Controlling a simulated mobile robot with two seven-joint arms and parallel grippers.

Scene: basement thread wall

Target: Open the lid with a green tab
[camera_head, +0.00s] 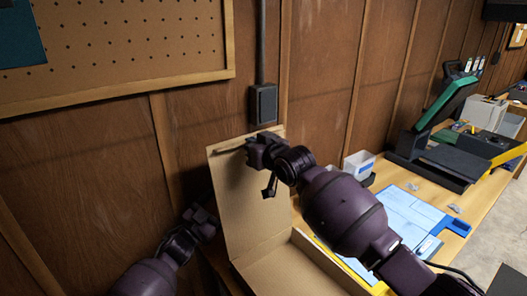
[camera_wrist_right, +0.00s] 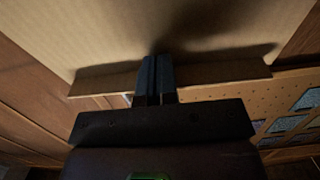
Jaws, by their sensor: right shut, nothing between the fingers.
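A brown cardboard box (camera_head: 285,272) sits at the near left end of the table. Its lid (camera_head: 243,205) stands raised, roughly upright, against the wood wall side. I see no green tab on it. My right gripper (camera_head: 255,152) is near the lid's top edge, in front of its inner face. In the right wrist view the shut, empty fingers (camera_wrist_right: 155,65) point at the cardboard lid (camera_wrist_right: 110,35), across its folded edge strip; contact is unclear. My left gripper (camera_head: 205,222) is low, left of the lid; its fingers are too dark to read.
A white bin (camera_head: 358,164) stands behind my right arm. Blue-white sheets (camera_head: 400,210) lie on the table (camera_head: 466,208). A black wall box (camera_head: 263,103) and a pegboard (camera_head: 130,45) are above the lid.

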